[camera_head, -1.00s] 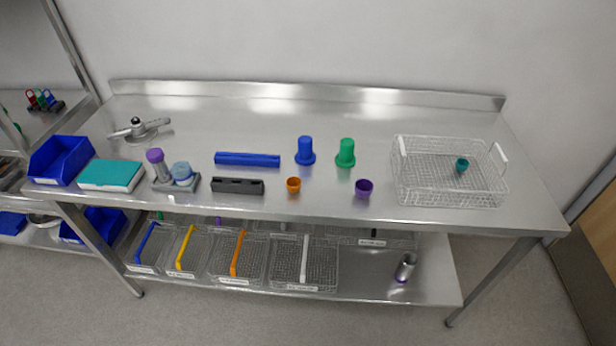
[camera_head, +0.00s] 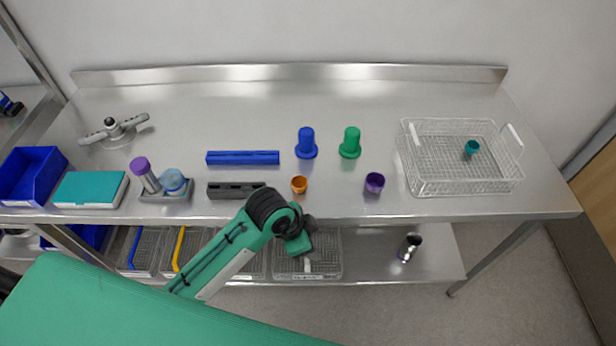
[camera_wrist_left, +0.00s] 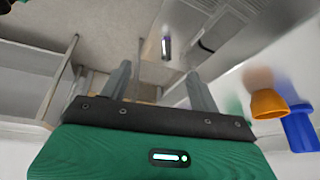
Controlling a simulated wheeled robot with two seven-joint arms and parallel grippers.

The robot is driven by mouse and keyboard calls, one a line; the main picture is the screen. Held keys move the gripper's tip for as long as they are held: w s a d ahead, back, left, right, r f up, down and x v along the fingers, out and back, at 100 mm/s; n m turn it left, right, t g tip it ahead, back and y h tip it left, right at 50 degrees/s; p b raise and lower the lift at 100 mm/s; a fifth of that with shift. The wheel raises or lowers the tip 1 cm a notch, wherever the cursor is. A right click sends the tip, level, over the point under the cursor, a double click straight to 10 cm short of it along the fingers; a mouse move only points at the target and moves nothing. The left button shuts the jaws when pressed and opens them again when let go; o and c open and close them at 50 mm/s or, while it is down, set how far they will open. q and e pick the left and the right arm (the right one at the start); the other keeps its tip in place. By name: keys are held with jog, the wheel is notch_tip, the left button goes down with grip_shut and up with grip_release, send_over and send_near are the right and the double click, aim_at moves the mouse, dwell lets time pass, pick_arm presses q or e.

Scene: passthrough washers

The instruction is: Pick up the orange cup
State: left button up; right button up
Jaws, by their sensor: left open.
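The orange cup (camera_head: 299,184) stands upright near the front edge of the steel table in the head view. It also shows at the right of the left wrist view (camera_wrist_left: 268,104). My green left arm comes in from the lower left, and its hand is just below the cup in the head picture, in front of the table edge. In the left wrist view my left gripper (camera_wrist_left: 160,84) has its two fingers spread with nothing between them. The cup is off to the right of the fingers, not touched. My right gripper is not in view.
A purple cup (camera_head: 374,183) stands right of the orange one. A blue peg (camera_head: 306,144) and a green peg (camera_head: 350,143) stand behind. A dark grey block (camera_head: 232,190) lies left. A wire basket (camera_head: 412,170) with a teal cup (camera_head: 472,147) is at right.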

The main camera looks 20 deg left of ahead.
pick_arm(q)
jog(key=w+r+m, duration=0.3)
jog(key=w+m, duration=0.1)
jog(key=w+r+m+g+y, duration=0.1)
jog(key=w+r+m, duration=0.3)
jog(key=shift+w+g, duration=0.1)
jog(key=shift+g, duration=0.2)
jog(key=w+a+r+m+g+y, duration=0.1)
jog(key=w+a+r+m+y, duration=0.25)
jog(key=w+a+r, duration=0.45)
jog(key=p, duration=0.2)
send_over(299, 182)
jog(key=shift+m+h, duration=0.25)
jog(key=shift+h, duration=0.1)
jog(key=f, duration=0.5)
jog(key=a+f, duration=0.1)
jog(key=f, duration=0.1)
jog(key=shift+s+f, duration=0.35)
jog(key=shift+s, duration=0.05)
jog(key=f, duration=0.1)
jog(key=d+f+p, duration=0.1)
jog(key=f, duration=0.1)
jog(key=f+p, duration=0.1)
jog(key=shift+s+d+f, duration=0.2)
jog(key=shift+d+f, duration=0.05)
jog(key=shift+f, duration=0.45)
jog(key=c, duration=1)
jog(key=shift+r, duration=0.1)
